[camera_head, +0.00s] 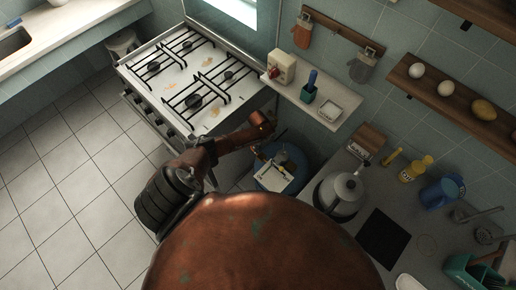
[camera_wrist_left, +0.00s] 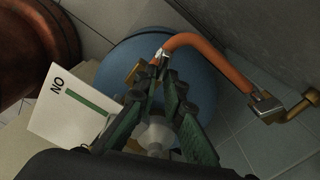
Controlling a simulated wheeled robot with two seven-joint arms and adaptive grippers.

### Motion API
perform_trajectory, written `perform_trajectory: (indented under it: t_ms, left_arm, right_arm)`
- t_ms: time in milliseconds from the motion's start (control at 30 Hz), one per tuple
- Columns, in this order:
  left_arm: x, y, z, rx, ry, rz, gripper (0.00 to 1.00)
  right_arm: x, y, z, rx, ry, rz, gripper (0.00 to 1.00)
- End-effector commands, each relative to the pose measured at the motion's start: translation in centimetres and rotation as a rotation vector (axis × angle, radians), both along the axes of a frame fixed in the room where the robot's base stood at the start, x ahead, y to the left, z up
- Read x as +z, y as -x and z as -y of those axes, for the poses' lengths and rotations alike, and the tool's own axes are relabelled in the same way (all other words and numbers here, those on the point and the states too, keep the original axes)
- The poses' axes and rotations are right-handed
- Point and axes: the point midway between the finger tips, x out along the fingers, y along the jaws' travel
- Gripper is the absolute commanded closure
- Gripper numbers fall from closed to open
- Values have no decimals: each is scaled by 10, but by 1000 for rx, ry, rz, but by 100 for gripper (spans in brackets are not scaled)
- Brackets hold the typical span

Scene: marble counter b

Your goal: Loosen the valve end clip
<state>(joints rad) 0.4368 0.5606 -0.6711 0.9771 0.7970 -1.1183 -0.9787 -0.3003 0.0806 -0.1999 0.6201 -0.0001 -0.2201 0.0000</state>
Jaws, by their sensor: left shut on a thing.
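An orange hose (camera_wrist_left: 215,52) arches over a blue gas cylinder (camera_wrist_left: 122,48) in the left wrist view. One hose end meets the brass valve (camera_wrist_left: 134,74) on top of the cylinder, where the small metal valve end clip (camera_wrist_left: 158,57) sits. The other end has a larger metal clip (camera_wrist_left: 267,103) at a brass pipe. My left gripper (camera_wrist_left: 161,77) has its green fingertips closed together at the valve end clip, partly hiding it. In the head view my left gripper (camera_head: 266,153) is over the blue cylinder (camera_head: 296,158); details there are small. My right gripper is not in view.
A white card (camera_wrist_left: 68,105) with a green bar and lettering stands beside the valve. The gas stove (camera_head: 190,78) is left of the cylinder. A counter with a kettle (camera_head: 342,190) is right of it. A small shelf (camera_head: 312,98) juts out above.

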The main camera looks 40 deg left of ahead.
Motion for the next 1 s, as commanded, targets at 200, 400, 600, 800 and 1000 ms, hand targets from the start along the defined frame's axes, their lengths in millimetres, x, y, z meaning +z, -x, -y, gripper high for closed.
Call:
perform_trajectory:
  t_ms: [200, 400, 600, 800, 1000]
  left_arm:
    - [1, -3, -1, 207, -1, -1, 100]
    - [1, -5, -3, 398, -1, -2, 100]
    - [1, -7, -6, 587, -2, -2, 100]
    - [1, -9, -8, 777, -1, -3, 100]
    - [1, -10, -11, 967, -2, -2, 100]
  right_arm:
    - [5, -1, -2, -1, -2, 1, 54]
    - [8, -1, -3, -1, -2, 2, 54]
    - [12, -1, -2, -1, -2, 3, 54]
    - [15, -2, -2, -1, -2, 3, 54]
    - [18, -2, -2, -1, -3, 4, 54]
